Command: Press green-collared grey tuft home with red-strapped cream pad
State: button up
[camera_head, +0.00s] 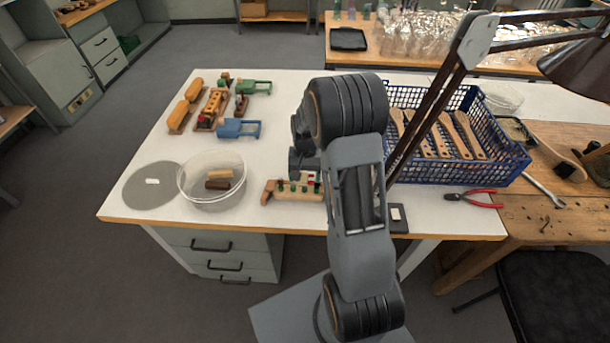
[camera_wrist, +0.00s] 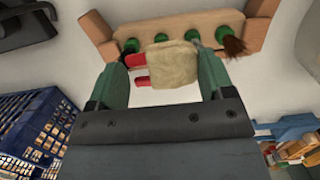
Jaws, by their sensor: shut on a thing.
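My gripper (camera_wrist: 163,80) is shut on the cream pad (camera_wrist: 172,62), whose red straps (camera_wrist: 136,60) show at its left side. The pad is between the green fingers, in front of the wooden brush block (camera_wrist: 178,24). The block carries a row of green collars; one (camera_wrist: 130,45) shows left of the pad, and others are at its upper edge and to the right. A brown tuft (camera_wrist: 234,46) sticks out at the right end. I cannot make out a grey tuft; the pad hides part of the row. In the head view the block (camera_head: 288,198) lies near the table's front edge, below my gripper (camera_head: 305,172).
A clear bowl (camera_head: 190,190) with two small pieces and a grey disc (camera_head: 140,192) stand left. A blue crate (camera_head: 515,160) of wooden handles and red pliers (camera_head: 478,198) are right. The table's left-middle is clear.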

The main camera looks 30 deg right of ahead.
jog(key=shift+r, duration=0.45)
jog(key=shift+r+p, duration=2)
jog(key=shift+r, duration=0.45)
